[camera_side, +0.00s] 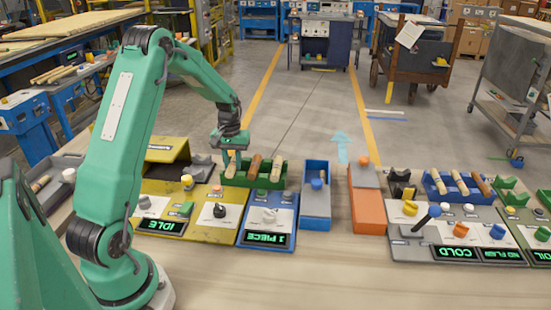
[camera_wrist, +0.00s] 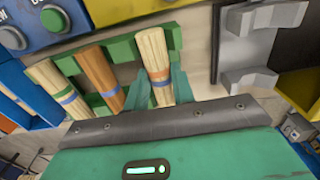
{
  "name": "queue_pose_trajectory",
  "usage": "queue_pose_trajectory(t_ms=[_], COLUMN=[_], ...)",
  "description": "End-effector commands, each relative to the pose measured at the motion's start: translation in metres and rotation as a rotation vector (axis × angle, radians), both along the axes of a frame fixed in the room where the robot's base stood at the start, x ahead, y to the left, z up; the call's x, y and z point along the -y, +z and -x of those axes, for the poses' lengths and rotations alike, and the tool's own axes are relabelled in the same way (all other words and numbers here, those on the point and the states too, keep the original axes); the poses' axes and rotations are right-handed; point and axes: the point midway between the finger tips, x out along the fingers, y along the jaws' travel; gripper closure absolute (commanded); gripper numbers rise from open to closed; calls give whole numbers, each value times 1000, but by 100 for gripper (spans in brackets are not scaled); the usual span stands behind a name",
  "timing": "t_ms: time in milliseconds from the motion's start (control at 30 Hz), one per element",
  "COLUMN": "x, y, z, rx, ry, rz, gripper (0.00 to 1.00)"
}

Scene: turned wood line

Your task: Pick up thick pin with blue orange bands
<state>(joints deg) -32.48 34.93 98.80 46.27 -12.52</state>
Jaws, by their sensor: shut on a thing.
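A thick pale wooden pin (camera_wrist: 152,48) lies at the end of the green rack (camera_wrist: 122,50) in the wrist view. In the side view, my gripper (camera_side: 233,155) is over the left end of the green rack (camera_side: 266,182), at the pale pin (camera_side: 231,170). The pin's lower part is hidden by my gripper. I cannot tell whether it is clear of the rack.
Beside it in the rack lie a browner pin (camera_wrist: 98,68) with a blue band and a pale pin (camera_wrist: 55,85) with a blue band. A grey bracket (camera_wrist: 245,50) stands close on the other side. A blue tray (camera_side: 316,205) and an orange block (camera_side: 368,210) stand to the right.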

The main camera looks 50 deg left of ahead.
Motion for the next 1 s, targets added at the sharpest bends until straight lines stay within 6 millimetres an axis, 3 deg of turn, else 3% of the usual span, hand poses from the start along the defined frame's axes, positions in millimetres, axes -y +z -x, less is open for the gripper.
queue_pose_trajectory(t_ms=[367, 700, 1000], x=[0, 0, 56], y=[5, 45, 75], z=[0, -1, -2], rx=[1, 4, 3], ry=[0, -1, -5], rz=[-1, -3, -1], gripper=[98, 98, 98])
